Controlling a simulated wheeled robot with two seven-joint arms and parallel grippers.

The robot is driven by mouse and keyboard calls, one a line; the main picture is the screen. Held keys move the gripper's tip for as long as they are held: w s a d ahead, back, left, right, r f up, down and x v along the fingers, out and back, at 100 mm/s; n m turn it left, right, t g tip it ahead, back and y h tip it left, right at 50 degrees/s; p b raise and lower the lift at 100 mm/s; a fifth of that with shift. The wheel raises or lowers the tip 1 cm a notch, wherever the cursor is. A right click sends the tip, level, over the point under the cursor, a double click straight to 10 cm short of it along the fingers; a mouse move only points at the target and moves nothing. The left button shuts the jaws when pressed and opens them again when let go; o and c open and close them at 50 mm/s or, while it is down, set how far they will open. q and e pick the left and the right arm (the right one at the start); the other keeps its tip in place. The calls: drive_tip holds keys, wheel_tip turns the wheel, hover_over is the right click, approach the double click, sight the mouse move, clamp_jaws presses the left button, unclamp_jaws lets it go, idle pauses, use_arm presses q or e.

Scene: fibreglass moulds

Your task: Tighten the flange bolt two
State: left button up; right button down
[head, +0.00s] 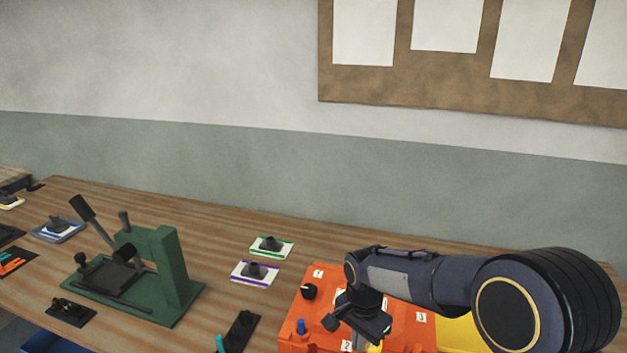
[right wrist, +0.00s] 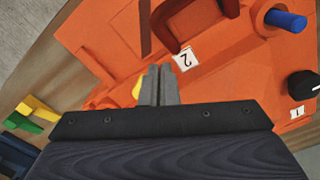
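The orange fixture (head: 318,290) stands at the front of the bench under my right arm. It carries number labels: label 2 (head: 346,346) at its front, label 3 at its right and label 1 at its back left. Label 2 (right wrist: 185,60) also shows just beyond my fingers in the right wrist view. My right gripper (right wrist: 159,84) points down over the fixture, its two grey fingers close together with nothing visible between them. A small yellow part (right wrist: 138,88) shows right beside the fingers, partly hidden. I cannot tell which part is flange bolt two. My left gripper is out of view.
On the fixture are a black knob (right wrist: 303,84), a blue peg (right wrist: 285,19) and a dark red handle (right wrist: 193,25). A green press (head: 165,270) stands to the left. Small green-edged (head: 271,246) and purple-edged (head: 255,272) plates lie between them. The bench behind is clear.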

drive_tip(key=shift+w, duration=0.15)
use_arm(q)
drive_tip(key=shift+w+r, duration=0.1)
use_arm(e)
drive_tip(key=shift+a+r, duration=0.1)
drive_tip(key=shift+a, duration=0.15)
